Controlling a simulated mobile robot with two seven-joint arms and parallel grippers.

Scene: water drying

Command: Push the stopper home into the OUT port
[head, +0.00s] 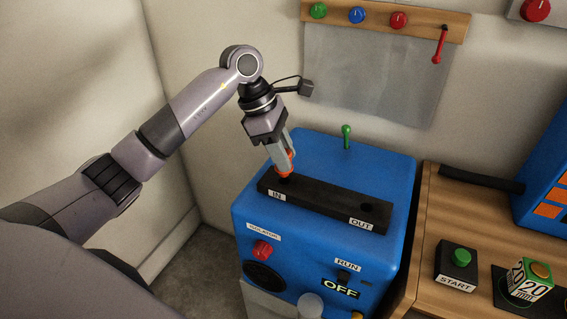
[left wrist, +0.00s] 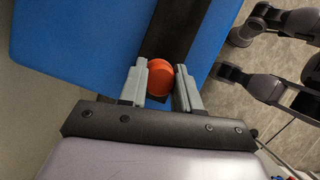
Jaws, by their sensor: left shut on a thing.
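The orange stopper (head: 287,165) is between the fingers of my left gripper (head: 284,158), at the IN end of the black port block (head: 325,203). The gripper points down and is shut on the stopper. In the left wrist view, the stopper (left wrist: 160,77) shows between the two grey fingers. Its lower end is at the IN port, but I cannot tell how deep it sits. The OUT port (head: 367,207) is at the right end of the block, behind the OUT label, and looks dark and empty. My right gripper does not show.
The block lies on a blue machine (head: 330,155) with a green-tipped lever (head: 346,132) behind it, a red isolator knob (head: 262,249) and a RUN switch (head: 343,277) reading OFF. A wooden bench (head: 430,215) with a START button (head: 461,257) stands right.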

